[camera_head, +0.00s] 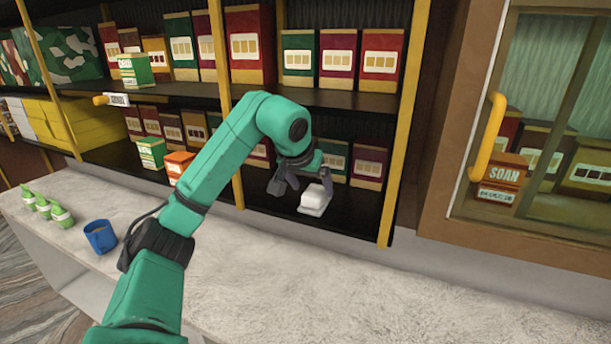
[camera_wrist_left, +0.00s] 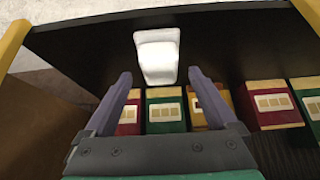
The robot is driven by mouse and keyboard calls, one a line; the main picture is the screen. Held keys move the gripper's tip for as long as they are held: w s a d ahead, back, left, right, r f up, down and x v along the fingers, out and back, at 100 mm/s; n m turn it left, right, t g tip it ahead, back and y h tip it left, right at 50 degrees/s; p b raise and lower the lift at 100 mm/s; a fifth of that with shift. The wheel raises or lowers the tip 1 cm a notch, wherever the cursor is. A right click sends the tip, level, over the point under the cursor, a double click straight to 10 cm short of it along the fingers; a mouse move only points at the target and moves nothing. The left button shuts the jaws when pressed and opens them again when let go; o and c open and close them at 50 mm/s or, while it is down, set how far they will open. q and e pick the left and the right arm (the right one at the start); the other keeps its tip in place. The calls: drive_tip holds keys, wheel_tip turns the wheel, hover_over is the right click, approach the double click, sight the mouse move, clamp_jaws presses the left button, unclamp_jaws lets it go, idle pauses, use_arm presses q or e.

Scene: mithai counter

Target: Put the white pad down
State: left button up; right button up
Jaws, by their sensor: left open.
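The white pad (camera_head: 315,197) rests on the black lower shelf (camera_head: 350,212), near its front edge. It also shows in the left wrist view (camera_wrist_left: 157,52), just beyond the fingertips. The pad looks clear of both fingers. My right gripper is in neither view.
Several red and green boxes (camera_head: 369,166) stand at the back of the lower shelf. A yellow post (camera_head: 405,120) rises right of the pad. A blue cup (camera_head: 100,237) and green bottles (camera_head: 60,214) stand on the pale counter (camera_head: 300,290), which is clear at the right.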

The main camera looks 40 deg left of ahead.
use_arm(q)
drive_tip(key=v, duration=0.8)
drive_tip(key=shift+s+r, duration=0.3)
